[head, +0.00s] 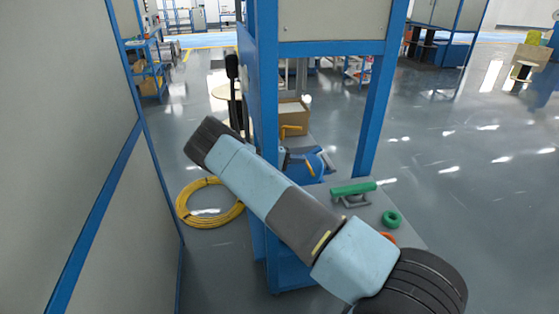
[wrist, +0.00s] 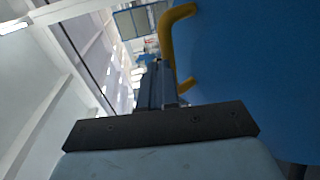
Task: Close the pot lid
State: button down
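A large blue curved surface (wrist: 255,60), which looks like the pot or its lid, fills the right of the wrist view. A yellow bent handle (wrist: 174,40) stands out from its left edge. In the head view a blue rounded body (head: 312,163) and a yellow handle (head: 291,129) show behind my arm; whether the lid is raised is hard to tell. My gripper (wrist: 158,75) shows in the wrist view with its narrow fingers close together, beside the handle. I see nothing held between them. My arm hides the gripper in the head view.
A blue post (head: 265,100) stands close behind my arm. A grey bench (head: 365,210) holds a green roller (head: 353,188) and a green ring (head: 391,219). A yellow cable coil (head: 208,203) lies on the floor. A grey panel (head: 75,130) closes the left side.

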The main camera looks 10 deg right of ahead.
aim_at(307, 171)
jog(key=d+f, duration=0.4)
jog(key=f, duration=0.1)
jog(key=shift+w+d+f, duration=0.15)
jog(key=shift+d+f, duration=0.1)
jog(key=shift+d, duration=0.15)
jog(key=shift+d+f, duration=0.4)
jog(key=shift+f, duration=0.45)
